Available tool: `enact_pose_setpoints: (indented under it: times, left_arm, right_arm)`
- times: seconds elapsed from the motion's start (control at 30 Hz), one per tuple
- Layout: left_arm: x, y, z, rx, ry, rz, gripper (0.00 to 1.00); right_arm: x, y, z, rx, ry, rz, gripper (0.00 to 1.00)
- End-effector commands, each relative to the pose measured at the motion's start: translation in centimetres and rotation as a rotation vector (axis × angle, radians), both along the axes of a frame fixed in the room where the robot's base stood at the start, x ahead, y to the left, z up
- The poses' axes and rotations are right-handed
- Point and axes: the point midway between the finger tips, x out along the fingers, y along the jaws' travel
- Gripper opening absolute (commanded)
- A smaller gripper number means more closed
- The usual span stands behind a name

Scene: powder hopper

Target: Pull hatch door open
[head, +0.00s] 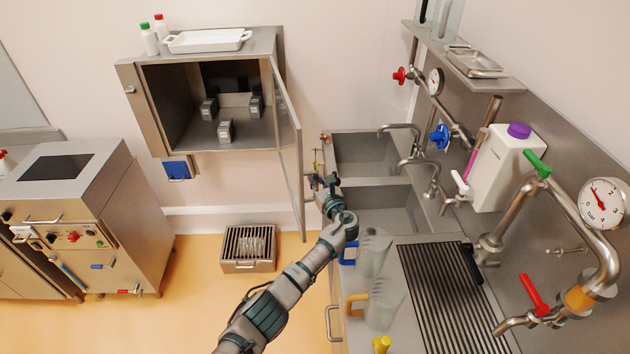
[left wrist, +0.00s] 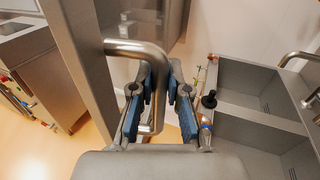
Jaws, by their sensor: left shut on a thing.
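The hatch (head: 205,110) is a steel wall cabinet with its front open. Its door (head: 288,150) is hinged at the right and swung out toward me, seen nearly edge-on. In the left wrist view the door (left wrist: 82,45) is an upright slab left of the fingers. My left gripper (head: 326,188) is at the outer edge of the door. In the left wrist view the blue-padded fingers (left wrist: 160,98) are shut around the bent steel door handle (left wrist: 135,48). The handle is mostly hidden in the head view. My right gripper is not in view.
Three small grey blocks (head: 225,130) stand inside the hatch. A double sink (head: 375,150) lies right of the door. Clear jugs (head: 372,255) stand on the counter beside my forearm. A slatted box (head: 248,248) sits on the floor below.

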Motion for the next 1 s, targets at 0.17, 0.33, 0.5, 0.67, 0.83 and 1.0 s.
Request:
enact_pose_setpoints:
  times: [0.17, 0.33, 0.5, 0.67, 0.83, 1.0]
  left_arm:
    - [0.0, 0.3, 0.3, 0.004, -0.006, 0.002, 0.35]
    - [-0.1, 0.4, 0.2, 0.001, -0.004, 0.001, 0.41]
    - [-0.2, 0.1, 0.1, 0.002, -0.002, 0.000, 0.41]
    - [-1.3, -0.8, 0.0, 0.003, -0.003, -0.001, 0.41]
    - [-4.1, -2.4, -0.1, 0.001, -0.003, -0.004, 0.41]
    - [-7.5, -4.1, -0.1, 0.001, -0.002, -0.001, 0.41]
  right_arm:
    - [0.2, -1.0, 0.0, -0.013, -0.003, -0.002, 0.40]
    - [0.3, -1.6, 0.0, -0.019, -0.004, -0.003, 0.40]
    - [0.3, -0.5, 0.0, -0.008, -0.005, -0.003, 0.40]
    - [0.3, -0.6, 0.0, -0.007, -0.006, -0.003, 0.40]
    - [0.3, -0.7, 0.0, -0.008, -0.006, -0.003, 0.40]
    - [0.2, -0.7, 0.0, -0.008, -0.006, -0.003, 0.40]
